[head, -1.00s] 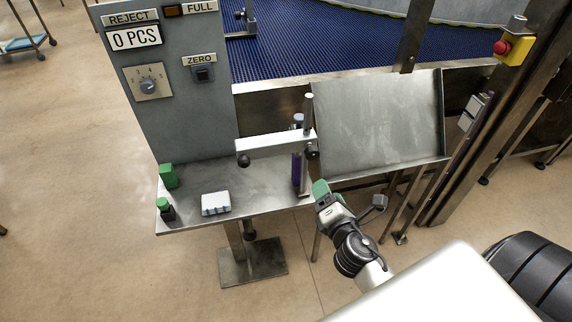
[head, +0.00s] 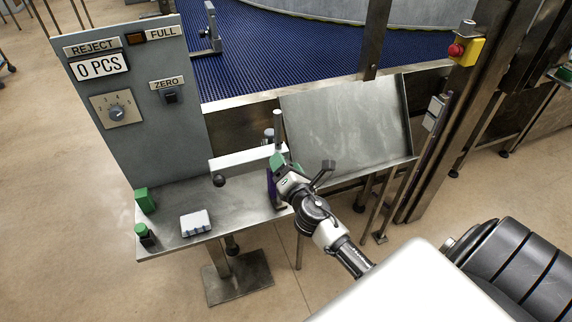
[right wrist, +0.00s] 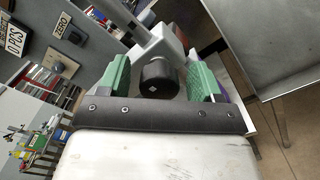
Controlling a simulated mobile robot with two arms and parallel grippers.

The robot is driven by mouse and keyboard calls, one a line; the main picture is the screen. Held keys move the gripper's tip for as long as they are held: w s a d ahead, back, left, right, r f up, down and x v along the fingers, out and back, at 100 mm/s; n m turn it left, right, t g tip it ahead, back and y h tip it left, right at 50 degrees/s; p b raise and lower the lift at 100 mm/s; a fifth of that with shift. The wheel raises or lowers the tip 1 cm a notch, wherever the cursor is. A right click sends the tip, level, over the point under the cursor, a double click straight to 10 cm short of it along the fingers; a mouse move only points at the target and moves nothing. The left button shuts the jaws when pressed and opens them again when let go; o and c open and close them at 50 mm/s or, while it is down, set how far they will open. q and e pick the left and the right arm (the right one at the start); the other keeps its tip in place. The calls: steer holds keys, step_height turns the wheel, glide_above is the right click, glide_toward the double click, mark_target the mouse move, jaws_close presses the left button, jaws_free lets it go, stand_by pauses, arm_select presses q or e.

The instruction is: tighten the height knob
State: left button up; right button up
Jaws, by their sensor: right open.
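The height knob (right wrist: 159,78) is a black round knob at the near end of the pale grey cross-arm (head: 240,161), which is carried on an upright steel post (head: 277,127). In the right wrist view, the knob lies between the two green fingers of my right gripper (right wrist: 160,82), with a visible gap on its left side and a smaller one on its right. The gripper is open and not closed on it. In the head view, my right gripper (head: 279,162) is at the post end of the cross-arm and hides the knob. My left gripper is not in view.
The steel shelf (head: 170,221) below holds a white box (head: 196,222) and green items (head: 145,199). A tilted metal tray (head: 345,125) stands close on the right; a grey control panel (head: 140,110) stands left.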

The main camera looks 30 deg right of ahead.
steer(key=shift+c, duration=0.5)
steer(key=c, duration=0.8)
steer(key=shift+m, duration=0.4)
